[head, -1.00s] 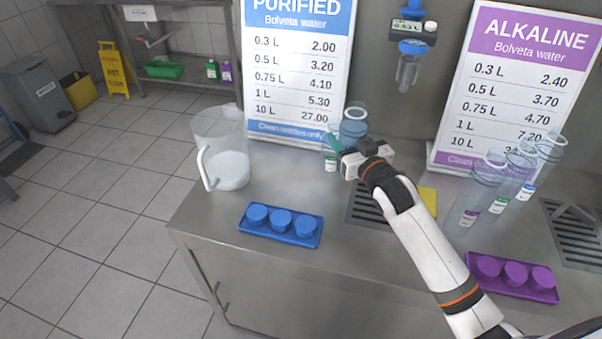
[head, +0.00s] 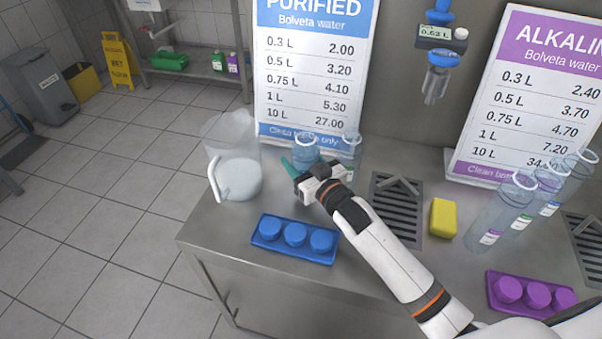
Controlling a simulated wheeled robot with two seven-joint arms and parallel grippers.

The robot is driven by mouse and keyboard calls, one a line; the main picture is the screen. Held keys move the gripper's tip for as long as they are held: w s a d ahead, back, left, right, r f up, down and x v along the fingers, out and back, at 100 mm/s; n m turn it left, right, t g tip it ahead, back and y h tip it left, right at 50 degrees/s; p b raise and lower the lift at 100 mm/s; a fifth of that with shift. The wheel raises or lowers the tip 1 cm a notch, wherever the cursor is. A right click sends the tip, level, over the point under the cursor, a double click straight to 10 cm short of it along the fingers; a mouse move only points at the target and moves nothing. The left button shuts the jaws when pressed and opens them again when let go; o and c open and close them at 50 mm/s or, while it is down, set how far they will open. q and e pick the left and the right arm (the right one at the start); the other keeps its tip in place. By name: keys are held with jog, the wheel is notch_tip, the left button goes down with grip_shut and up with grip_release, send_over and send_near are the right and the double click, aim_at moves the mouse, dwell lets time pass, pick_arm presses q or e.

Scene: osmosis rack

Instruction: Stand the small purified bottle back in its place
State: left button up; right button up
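A clear bluish bottle (head: 306,152) with a white ring at its neck is at the front of the blue purified sign. I take it to be the small purified bottle. My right gripper (head: 291,168), with teal fingers, is at this bottle and appears shut on it. The gripper hides the bottle's lower part and label, and I cannot tell whether its base touches the counter. Another clear bottle (head: 351,150) stands just right of it, partly hidden behind my gripper. My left gripper is not in view.
A large clear jug (head: 236,180) stands close on the left. A blue cap tray (head: 268,240) lies in front. To the right are a drain grate (head: 398,205), a yellow sponge (head: 443,218), several alkaline bottles (head: 495,215) and a purple cap tray (head: 505,303). A dispenser (head: 437,60) hangs above.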

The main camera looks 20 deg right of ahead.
aim_at(301, 173)
notch_tip(301, 173, down, 3)
jog(key=shift+f, duration=0.4)
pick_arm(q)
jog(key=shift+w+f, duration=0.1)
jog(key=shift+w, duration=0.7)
pick_arm(e)
jog(key=shift+f, duration=0.15)
jog(key=o, duration=1.3)
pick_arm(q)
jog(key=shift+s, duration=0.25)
